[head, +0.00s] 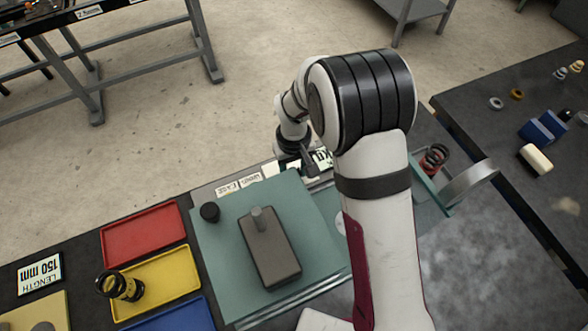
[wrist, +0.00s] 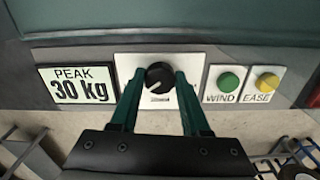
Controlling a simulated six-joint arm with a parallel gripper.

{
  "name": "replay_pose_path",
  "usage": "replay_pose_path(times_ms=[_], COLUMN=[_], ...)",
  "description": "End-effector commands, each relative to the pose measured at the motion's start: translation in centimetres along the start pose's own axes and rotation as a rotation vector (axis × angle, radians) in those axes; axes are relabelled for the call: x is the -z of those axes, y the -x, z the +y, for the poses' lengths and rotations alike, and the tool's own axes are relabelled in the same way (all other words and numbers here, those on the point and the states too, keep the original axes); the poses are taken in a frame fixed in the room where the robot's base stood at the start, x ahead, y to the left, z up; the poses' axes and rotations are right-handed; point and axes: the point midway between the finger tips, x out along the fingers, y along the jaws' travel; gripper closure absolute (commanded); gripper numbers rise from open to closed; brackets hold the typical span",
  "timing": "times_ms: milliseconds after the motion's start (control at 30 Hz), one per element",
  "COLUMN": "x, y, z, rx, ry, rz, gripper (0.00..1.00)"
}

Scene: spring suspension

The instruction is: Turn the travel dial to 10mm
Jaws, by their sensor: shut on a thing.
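The travel dial (wrist: 159,73) is a round black knob on a white plate in the wrist view. A pale pointer mark on it points to the lower left; the small marking below is too small to read. My gripper (wrist: 160,78) has its green fingers on either side of the dial, shut on it. In the head view my gripper (head: 309,163) is at the far edge of the green machine (head: 215,235), and my arm hides the dial.
Left of the dial, a display (wrist: 80,85) reads PEAK 30 kg. Right of it are a green WIND button (wrist: 228,82) and a yellow EASE button (wrist: 267,82). A dark coil spring (head: 124,286) lies on the yellow tray (head: 180,270). A red-based spring (head: 434,158) stands right of my arm.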

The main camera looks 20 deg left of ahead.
Motion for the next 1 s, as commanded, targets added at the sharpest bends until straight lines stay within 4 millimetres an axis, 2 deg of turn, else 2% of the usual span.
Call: replay_pose_path(times_ms=[67, 100, 233, 500, 633, 733, 1000], x=[0.0, 0.0, 0.0, 0.0, 0.1, 0.1, 0.1], y=[0.0, 0.0, 0.0, 0.1, 1.4, 4.0, 12.5], z=[0.0, 0.0, 0.0, 0.0, 0.0, 0.0, 0.0], rx=[0.000, 0.000, 0.000, 0.000, 0.000, 0.000, 0.000], ry=[0.000, 0.001, 0.001, 0.002, 0.002, 0.002, 0.002], rz=[0.000, 0.000, 0.000, 0.000, 0.003, 0.006, 0.006], gripper=[1.00, 0.47, 0.24, 0.24, 0.24, 0.24, 0.24])
